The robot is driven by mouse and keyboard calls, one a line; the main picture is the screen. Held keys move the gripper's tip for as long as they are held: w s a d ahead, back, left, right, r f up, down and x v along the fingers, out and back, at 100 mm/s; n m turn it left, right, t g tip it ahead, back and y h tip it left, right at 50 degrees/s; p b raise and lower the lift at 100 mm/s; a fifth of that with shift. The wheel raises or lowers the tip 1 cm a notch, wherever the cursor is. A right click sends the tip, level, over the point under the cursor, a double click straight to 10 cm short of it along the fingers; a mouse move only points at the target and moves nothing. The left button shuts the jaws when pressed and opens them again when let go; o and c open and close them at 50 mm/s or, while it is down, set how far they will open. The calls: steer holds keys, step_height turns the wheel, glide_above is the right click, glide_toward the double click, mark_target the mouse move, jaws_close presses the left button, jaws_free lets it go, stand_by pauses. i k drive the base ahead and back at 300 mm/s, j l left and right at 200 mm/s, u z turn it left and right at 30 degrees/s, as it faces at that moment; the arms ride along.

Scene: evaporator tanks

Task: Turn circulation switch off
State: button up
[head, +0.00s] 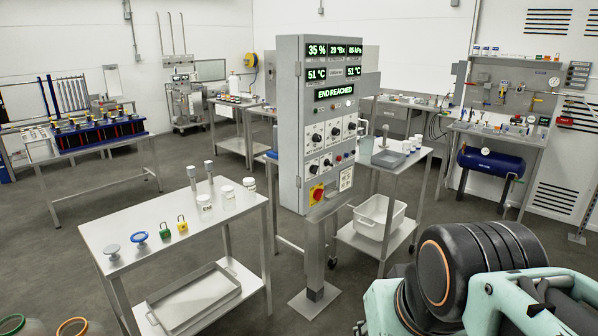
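A grey control cabinet (290,130) stands on a post in the middle of the view, its panel turned slightly right. Its displays read 35 %, 29 °Bx, 85 kPa and 51 °C twice, and a lower display (333,91) reads END REACHED. Below are several black rotary knobs (335,131) in an upper row and more (327,162) in a lower row. Their labels are too small to read, so I cannot tell which is the circulation switch or its position. A red rotary switch on yellow (317,193) sits lower left. My arm fills the lower right; my gripper's fingers do not show.
A steel table (150,219) with padlocks and white jars stands left of the cabinet. A trolley (398,160) with a white tub (380,215) on its lower shelf stands close behind right. The post's base plate (314,303) sits on the floor. Floor right of it is clear.

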mark_target(313, 169)
steer(key=u, duration=0.5)
steer(key=i+l+u, duration=0.4)
steer(key=l+u, duration=0.15)
steer(key=l, duration=0.15)
steer(key=i+l+u, duration=0.1)
steer(key=l, duration=0.25)
steer(key=i+l+u, duration=0.1)
steer(key=l, duration=0.3)
steer(key=i+l+u, duration=0.1)
steer(key=l, duration=0.3)
steer(key=i+l+u, duration=0.1)
steer(key=i+l, duration=0.15)
steer(key=l, duration=0.15)
steer(key=i+l, duration=0.1)
steer(key=l, duration=0.3)
steer(key=i+l, duration=0.1)
steer(key=l, duration=0.3)
steer(key=i+l, duration=0.1)
steer(key=l, duration=0.35)
steer(key=i+l, duration=0.1)
steer(key=l, duration=0.3)
steer(key=i+l, duration=0.1)
steer(key=l, duration=0.3)
